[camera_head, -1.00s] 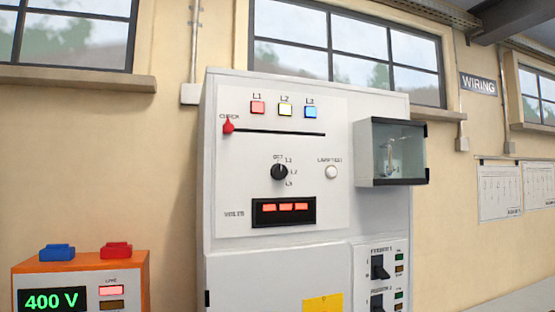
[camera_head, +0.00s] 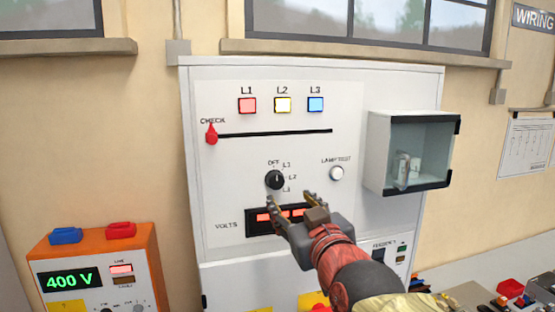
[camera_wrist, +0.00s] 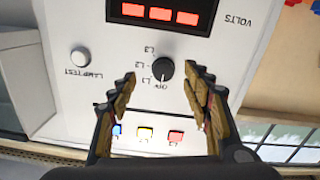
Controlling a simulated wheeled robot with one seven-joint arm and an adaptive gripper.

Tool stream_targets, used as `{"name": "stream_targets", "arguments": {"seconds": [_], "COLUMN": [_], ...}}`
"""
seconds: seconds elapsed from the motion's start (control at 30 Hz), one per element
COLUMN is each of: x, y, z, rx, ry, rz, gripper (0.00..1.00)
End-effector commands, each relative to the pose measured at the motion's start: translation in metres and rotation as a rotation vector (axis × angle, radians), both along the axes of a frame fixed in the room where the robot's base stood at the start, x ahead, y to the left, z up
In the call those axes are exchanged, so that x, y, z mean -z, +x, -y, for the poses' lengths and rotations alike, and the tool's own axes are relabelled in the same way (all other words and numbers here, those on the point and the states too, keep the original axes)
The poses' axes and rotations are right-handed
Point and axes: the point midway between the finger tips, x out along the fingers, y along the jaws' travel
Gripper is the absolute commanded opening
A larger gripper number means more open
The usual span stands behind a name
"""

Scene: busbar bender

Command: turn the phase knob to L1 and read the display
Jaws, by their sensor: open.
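The black phase knob (camera_head: 274,180) is on the white panel, with OFF, L1, L2 and L3 marked around it. Its pale pointer faces up, toward OFF. In the wrist view, which is upside down, the knob (camera_wrist: 163,70) appears between my finger tips, its pointer on the OFF side. My gripper (camera_head: 289,199) is open and empty in front of the panel, just below and right of the knob in the head view. I cannot tell its distance from it. The VOLTS display (camera_wrist: 160,13) shows three red lit blocks without readable digits; my gripper partly hides it in the head view.
A lamp test button (camera_head: 337,173) and a clear-fronted box (camera_head: 411,152) jutting from the panel are at right. A red CHECK slider (camera_head: 212,134) sits at the left end of its slot. An orange 400 V unit (camera_head: 95,268) stands lower left.

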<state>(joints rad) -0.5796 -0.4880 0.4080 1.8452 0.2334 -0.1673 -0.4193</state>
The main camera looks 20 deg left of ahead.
Motion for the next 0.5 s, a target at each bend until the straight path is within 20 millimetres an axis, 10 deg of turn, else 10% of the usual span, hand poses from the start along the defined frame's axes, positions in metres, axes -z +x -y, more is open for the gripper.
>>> {"name": "stream_targets", "arguments": {"seconds": [0.5], "x": [-0.017], "y": [0.044], "z": [-0.037], "rx": [-0.009], "ry": [0.010], "rz": [0.029], "gripper": [0.49]}}
